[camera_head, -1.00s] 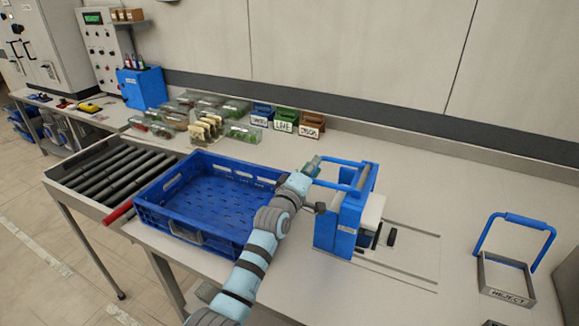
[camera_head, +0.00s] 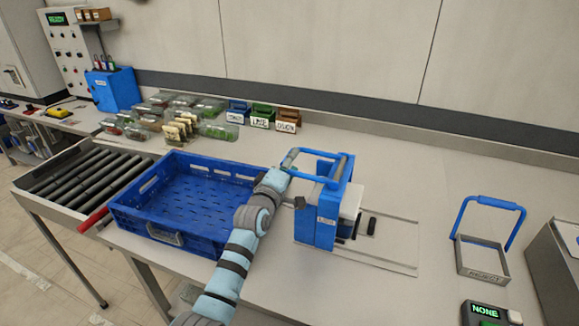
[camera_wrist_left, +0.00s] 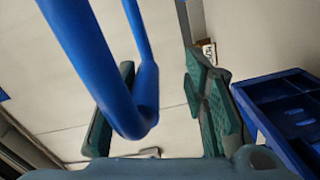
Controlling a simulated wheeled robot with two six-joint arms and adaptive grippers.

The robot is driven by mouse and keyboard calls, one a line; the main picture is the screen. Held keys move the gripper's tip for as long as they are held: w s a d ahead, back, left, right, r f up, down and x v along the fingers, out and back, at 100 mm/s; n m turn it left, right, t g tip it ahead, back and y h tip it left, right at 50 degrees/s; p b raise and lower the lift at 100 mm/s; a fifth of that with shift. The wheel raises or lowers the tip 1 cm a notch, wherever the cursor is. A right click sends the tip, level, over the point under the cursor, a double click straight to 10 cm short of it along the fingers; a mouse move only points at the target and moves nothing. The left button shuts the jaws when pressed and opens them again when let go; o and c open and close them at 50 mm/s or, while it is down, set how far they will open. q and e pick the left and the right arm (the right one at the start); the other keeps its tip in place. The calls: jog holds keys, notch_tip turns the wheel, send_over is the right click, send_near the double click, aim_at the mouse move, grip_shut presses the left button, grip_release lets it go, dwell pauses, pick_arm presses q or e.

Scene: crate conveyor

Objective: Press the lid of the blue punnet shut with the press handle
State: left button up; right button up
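The press (camera_head: 315,228) is a blue and white stand on the table, right of the blue crate. Its blue press handle (camera_head: 318,153) is up, a looped bar reaching left. My left gripper (camera_head: 287,160) is at the left end of this handle. In the left wrist view the blue handle (camera_wrist_left: 125,85) passes in front of and between the green-padded fingers (camera_wrist_left: 155,105), which stand apart with clear space on the right side. I cannot make out a blue punnet; the inside of the press is hidden. My right gripper is not in view.
A blue crate (camera_head: 215,164) stands left of the press, beside the roller conveyor (camera_head: 65,172). Several clear punnets (camera_head: 185,126) and small labelled boxes (camera_head: 262,115) stand behind. A reject frame with a blue handle (camera_head: 480,254) is at the right. Table right of the press is mostly clear.

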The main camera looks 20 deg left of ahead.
pick_arm(q)
jog(key=s, duration=1.2)
jog(key=shift+a, duration=0.4)
jog(key=shift+w, duration=0.1)
